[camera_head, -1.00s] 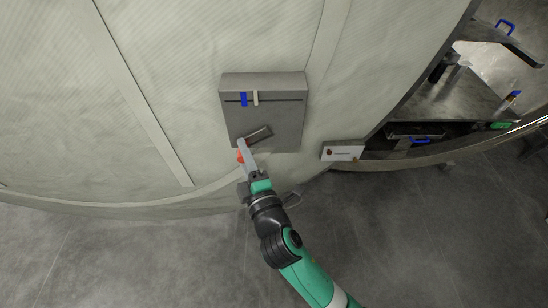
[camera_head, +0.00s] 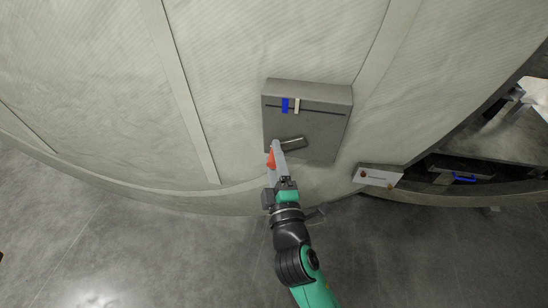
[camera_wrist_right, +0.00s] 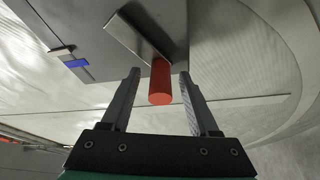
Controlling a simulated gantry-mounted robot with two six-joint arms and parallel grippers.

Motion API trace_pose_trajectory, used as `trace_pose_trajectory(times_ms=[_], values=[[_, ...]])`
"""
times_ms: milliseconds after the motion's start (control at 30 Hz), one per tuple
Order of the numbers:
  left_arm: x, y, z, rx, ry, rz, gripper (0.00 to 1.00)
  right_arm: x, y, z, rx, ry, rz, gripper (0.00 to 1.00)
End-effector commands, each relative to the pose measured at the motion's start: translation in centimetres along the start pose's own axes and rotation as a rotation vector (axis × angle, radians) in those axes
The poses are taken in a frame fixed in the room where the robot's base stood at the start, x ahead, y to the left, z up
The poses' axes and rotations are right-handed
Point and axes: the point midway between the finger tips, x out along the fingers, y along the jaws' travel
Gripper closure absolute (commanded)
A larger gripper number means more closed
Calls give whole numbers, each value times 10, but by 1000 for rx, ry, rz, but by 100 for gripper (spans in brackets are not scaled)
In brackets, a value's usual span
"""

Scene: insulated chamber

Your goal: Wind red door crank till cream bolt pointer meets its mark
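A grey box (camera_head: 312,125) is fixed to the pale curved door. A blue mark (camera_head: 285,105) and a cream pointer (camera_head: 297,106) sit side by side at its slot, the pointer just right of the mark with a narrow gap. Below is the crank, a grey arm (camera_head: 291,143) with a red handle (camera_head: 271,158). My right gripper (camera_head: 275,150) is at the handle. In the right wrist view the red handle (camera_wrist_right: 160,84) stands between the open fingers (camera_wrist_right: 160,76), with gaps on both sides. The blue mark (camera_wrist_right: 77,63) also shows there. My left gripper is out of view.
The grey floor below is clear around my arm.

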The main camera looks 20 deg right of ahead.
Motion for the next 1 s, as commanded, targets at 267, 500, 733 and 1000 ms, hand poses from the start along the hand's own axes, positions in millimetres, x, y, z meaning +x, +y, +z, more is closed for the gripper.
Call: trace_pose_trajectory(times_ms=[267,500,733,1000], values=[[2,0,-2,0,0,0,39,-8,0,0,-1,1,-2,39],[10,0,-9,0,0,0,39,-60,0,-1,-2,3,-4,39],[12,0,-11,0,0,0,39,-106,-1,-1,-2,2,-2,39],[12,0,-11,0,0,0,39,-117,0,0,0,-1,0,39]])
